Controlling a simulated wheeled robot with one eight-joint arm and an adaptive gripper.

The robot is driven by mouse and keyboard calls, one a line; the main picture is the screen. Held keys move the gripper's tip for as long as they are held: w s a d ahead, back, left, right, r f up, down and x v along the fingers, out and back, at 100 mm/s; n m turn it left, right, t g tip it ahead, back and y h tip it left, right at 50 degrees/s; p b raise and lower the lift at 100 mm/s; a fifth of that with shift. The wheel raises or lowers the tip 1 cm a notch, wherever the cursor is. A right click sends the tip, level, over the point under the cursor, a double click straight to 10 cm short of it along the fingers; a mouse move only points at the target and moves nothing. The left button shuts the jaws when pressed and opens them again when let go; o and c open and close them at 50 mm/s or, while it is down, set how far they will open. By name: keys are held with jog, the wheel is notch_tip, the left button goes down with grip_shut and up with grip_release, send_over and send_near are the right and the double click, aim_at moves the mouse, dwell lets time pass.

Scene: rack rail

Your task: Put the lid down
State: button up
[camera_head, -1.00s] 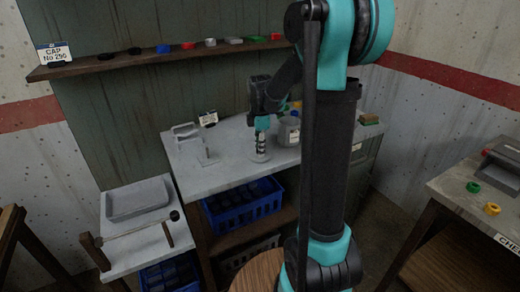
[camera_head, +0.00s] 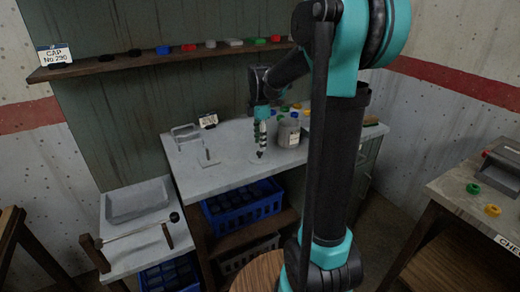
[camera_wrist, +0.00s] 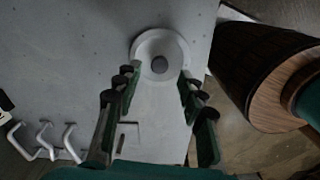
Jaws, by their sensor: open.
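A white round lid (camera_wrist: 146,45) with a dark grey knob (camera_wrist: 160,64) lies on the grey worktop in the wrist view. In the head view the lid (camera_head: 255,156) shows only as a pale disc under my fingers. My gripper (camera_wrist: 158,82) is open, with dark green fingers spread to either side of the knob and nothing held between them. In the head view my gripper (camera_head: 260,142) points down just above the lid. A grey jar (camera_head: 289,134) with a paper label stands on the worktop to the right of the lid.
The worktop (camera_head: 225,172) is clear around the lid's front. A metal handle bracket (camera_head: 187,136) and a small label card (camera_head: 208,120) stand left. Coloured caps lie behind the jar. A round wooden stool (camera_head: 258,272) is in front. A cap shelf (camera_head: 100,66) runs above.

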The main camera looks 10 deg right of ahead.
notch_tip(320, 180, up, 7)
jog(key=s+d+f+m+t, duration=0.2)
jog(key=s+f+m, duration=0.7)
jog(key=s, duration=0.2)
jog(key=s+d+f+m+t, duration=0.2)
jog(key=s+f+m, duration=0.7)
jog(key=s+m, duration=0.1)
jog(key=shift+s+f, duration=0.4)
jog(key=shift+s, duration=0.15)
